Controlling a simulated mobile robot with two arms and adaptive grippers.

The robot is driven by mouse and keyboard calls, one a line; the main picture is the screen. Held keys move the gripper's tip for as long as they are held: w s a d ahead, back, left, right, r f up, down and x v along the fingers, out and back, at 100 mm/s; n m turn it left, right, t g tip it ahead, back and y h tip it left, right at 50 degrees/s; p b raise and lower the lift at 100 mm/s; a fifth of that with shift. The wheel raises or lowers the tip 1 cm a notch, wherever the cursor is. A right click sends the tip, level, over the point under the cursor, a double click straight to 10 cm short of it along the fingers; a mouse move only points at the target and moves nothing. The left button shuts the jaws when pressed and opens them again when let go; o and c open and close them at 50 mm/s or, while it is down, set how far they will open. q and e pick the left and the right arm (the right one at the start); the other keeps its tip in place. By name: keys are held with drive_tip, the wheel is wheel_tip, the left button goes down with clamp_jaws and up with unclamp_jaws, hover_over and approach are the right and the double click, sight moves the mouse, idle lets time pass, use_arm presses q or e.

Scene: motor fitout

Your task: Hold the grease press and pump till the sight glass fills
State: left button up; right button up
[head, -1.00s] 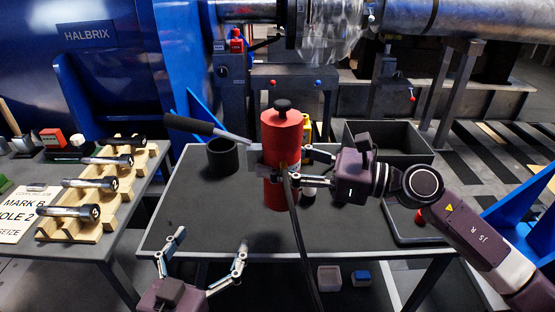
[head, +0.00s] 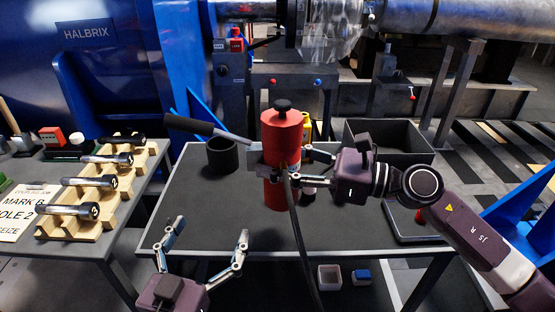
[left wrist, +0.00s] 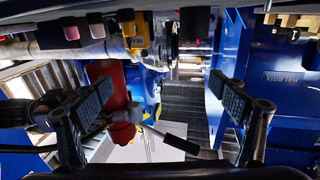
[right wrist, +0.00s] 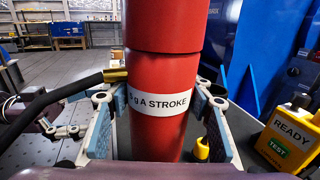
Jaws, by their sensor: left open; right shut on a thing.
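The grease press (head: 281,133) is a red cylinder with a black top knob, upright above the dark table. My right gripper (head: 290,172) is shut around its body from the right. In the right wrist view, the pads grip the red body (right wrist: 164,75) on both sides, near a label reading "A STROKE". The pump lever (head: 195,126) has a black grip and sticks out up and left. A black hose (head: 297,230) hangs from the press. My left gripper (head: 207,234) is open and empty, below and left of the lever, apart from it. I cannot make out the sight glass.
A black cup (head: 222,157) stands under the lever. A dark bin (head: 420,150) is at the table's back right. A wooden rack (head: 75,225) with metal pins is on the left table. The table's front left (head: 185,205) is clear.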

sight(275, 195)
use_arm(q)
drive_tip(key=shift+s+d+r+t+h+b, duration=0.15)
drive_tip(key=shift+r+t, duration=0.3)
drive_tip(key=shift+r, duration=0.4)
drive_tip(key=shift+s+r+t+h+b, duration=0.15)
drive_tip(key=shift+r+t, duration=0.25)
drive_tip(key=shift+r, duration=0.4)
drive_tip(key=shift+d+r+t+b, duration=0.1)
drive_tip(key=shift+r+t+b, duration=0.1)
drive_tip(key=shift+r+t, duration=0.45)
use_arm(e)
drive_tip(key=shift+f, duration=0.25)
use_arm(q)
drive_tip(key=shift+s+r+t+h+b, duration=0.2)
drive_tip(key=shift+s+r+t, duration=0.15)
drive_tip(key=shift+r, duration=0.45)
drive_tip(key=shift+s+r+t+h+b, duration=0.1)
drive_tip(key=shift+s+r+t+h, duration=0.15)
drive_tip(key=shift+r, duration=0.55)
drive_tip(key=shift+s+r+t+h+b, duration=0.15)
drive_tip(key=shift+s+r+t, duration=0.2)
drive_tip(key=shift+r, duration=0.45)
use_arm(e)
drive_tip(key=shift+f, duration=0.55)
